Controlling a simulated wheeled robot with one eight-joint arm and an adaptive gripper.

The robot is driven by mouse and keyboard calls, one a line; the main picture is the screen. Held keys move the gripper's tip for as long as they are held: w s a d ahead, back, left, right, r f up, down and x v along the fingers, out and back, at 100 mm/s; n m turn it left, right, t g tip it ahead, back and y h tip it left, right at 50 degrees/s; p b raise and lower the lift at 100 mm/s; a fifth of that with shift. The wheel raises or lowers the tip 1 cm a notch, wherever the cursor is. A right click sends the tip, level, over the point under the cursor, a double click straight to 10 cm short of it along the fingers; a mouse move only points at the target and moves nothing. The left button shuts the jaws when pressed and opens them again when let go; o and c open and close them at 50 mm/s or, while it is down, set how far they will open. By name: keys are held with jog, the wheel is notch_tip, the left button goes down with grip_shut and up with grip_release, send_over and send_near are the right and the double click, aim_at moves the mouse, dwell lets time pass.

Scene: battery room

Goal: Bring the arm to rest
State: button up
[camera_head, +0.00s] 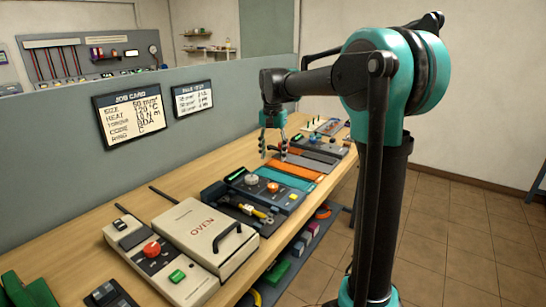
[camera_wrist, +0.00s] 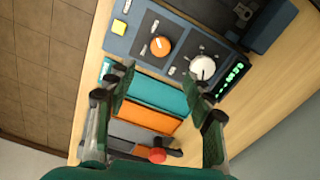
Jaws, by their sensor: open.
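My gripper (camera_head: 273,143) hangs from my black and teal arm, pointing down over the far part of the wooden bench. In the wrist view my gripper (camera_wrist: 165,95) shows its two dark green fingers spread wide apart. Nothing is between the fingertips. Below it lie teal and orange strips (camera_wrist: 152,92) on the bench. The strips also show in the head view (camera_head: 280,174). The gripper appears to be above them, and I cannot tell the exact height.
A blue-grey console (camera_head: 265,190) with an orange and a white knob stands beside the strips. A grey partition (camera_head: 60,150) carries a job card (camera_head: 129,115). The tiled floor (camera_head: 465,240) at right is clear.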

jog(key=s+d+f+t, duration=0.1)
jog(key=d+f, duration=0.1)
jog(key=s+d+f+n+t, duration=0.1)
jog(key=s+d+f, duration=0.1)
jog(key=d+f, duration=0.1)
jog(key=s+d+f+n+t, duration=0.1)
jog(key=s+d+f, duration=0.1)
jog(key=shift+d+f, duration=0.2)
jog(key=shift+f, duration=0.15)
jog(key=s+d+f+n, duration=0.1)
jog(key=s+d+f, duration=0.2)
jog(key=s+f, duration=0.4)
jog(key=s+d+f+n+t, duration=0.1)
jog(key=s+d+f, duration=0.2)
jog(key=s+f, duration=0.4)
jog(key=s, duration=0.7)
jog(key=shift+s+f+n, duration=0.15)
jog(key=shift+n, duration=0.25)
